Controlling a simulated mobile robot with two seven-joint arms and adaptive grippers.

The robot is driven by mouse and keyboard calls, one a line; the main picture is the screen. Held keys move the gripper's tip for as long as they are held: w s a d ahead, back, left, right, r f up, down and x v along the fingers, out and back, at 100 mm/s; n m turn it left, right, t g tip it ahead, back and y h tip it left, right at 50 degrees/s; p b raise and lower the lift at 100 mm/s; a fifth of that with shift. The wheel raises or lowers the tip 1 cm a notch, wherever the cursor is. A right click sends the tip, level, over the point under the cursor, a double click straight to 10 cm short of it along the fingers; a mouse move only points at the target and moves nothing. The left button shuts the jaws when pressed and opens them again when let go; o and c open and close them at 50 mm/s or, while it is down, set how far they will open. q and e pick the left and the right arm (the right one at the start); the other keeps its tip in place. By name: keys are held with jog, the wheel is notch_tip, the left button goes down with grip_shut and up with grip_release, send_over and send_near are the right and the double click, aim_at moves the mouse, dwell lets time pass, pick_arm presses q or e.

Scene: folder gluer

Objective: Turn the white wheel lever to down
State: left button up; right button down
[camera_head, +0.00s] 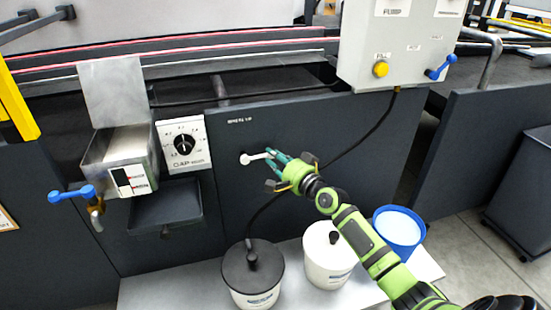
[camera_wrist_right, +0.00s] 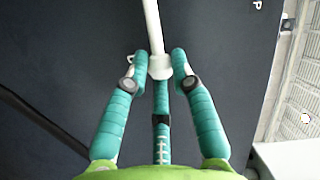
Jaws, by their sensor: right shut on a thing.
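The white wheel lever (camera_head: 256,157) is on the dark front panel of the machine. It points to the right, nearly level, from its pivot on the left. My right gripper (camera_head: 274,156) comes in from the right and is shut on the lever's free end. In the right wrist view, the lever (camera_wrist_right: 152,28) runs up from between the teal fingers of the gripper (camera_wrist_right: 160,62). The fingers cover part of its end. My left gripper is not in view.
A dial plate (camera_head: 182,144) and a metal box (camera_head: 124,150) are left of the lever. A blue-handled valve (camera_head: 72,193) sticks out at far left. A black-lidded bucket (camera_head: 252,276), a white bucket (camera_head: 328,268) and a blue bucket (camera_head: 398,229) stand below. A control box (camera_head: 405,45) hangs above right.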

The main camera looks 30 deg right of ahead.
jog(key=c, duration=1)
grip_release()
jog(key=shift+c, duration=0.2)
jog(key=s+d, duration=0.1)
jog(key=s, duration=1.1)
jog(key=shift+d, duration=0.3)
jog(key=shift+w, duration=0.1)
